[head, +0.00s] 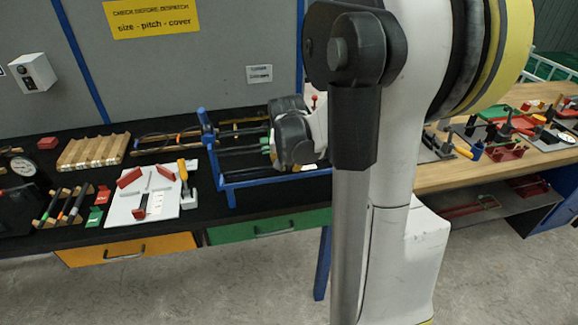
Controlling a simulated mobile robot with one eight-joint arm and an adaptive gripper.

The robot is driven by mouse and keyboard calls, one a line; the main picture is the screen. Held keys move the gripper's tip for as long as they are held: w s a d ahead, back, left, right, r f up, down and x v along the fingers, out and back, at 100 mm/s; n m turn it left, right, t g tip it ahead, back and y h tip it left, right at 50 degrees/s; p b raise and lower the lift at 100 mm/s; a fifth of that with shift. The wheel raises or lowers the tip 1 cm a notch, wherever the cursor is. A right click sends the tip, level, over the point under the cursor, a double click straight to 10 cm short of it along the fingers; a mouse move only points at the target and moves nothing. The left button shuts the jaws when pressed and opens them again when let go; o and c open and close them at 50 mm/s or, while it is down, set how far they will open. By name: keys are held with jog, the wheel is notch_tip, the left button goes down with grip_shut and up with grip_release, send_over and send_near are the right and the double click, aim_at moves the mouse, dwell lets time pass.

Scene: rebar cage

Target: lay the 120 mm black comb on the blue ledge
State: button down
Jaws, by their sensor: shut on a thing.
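My gripper (291,140) is a dark grey shape at the right part of a blue frame, seen partly from behind. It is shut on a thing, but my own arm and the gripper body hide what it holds. The blue ledge (275,180) appears to be the low blue rail along the front of that frame, below my gripper. Dark bars (238,133) run across the frame from its blue upright (208,140). I cannot pick out the 120 mm black comb.
A white board (150,205) with red pieces lies left of the frame. A wooden slatted rack (93,152) and a rack of dark bars (62,207) stand farther left. My arm blocks the centre right. A wooden bench (460,177) with several small tools is at right.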

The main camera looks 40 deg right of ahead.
jog(key=c, duration=1.4)
grip_release()
jog(key=shift+f, duration=0.15)
jog(key=shift+o, duration=0.2)
jog(key=p+v, duration=0.4)
jog(key=v, duration=0.8)
jog(key=s+a+r+n+t+y, duration=0.1)
jog(key=s+a+n, duration=0.1)
jog(key=a, duration=0.6)
jog(key=s+a+r+n+t+y, duration=0.1)
jog(key=s+a+n, duration=0.2)
jog(key=a, duration=0.6)
jog(key=s+a+r+n+t+y, duration=0.1)
jog(key=s+a+n+t, duration=0.1)
jog(key=a, duration=0.6)
jog(key=s+n, duration=0.1)
jog(key=n, duration=0.1)
jog(key=shift+s+a+n, duration=0.2)
jog(key=shift+a+n, duration=0.1)
jog(key=shift+a, duration=0.1)
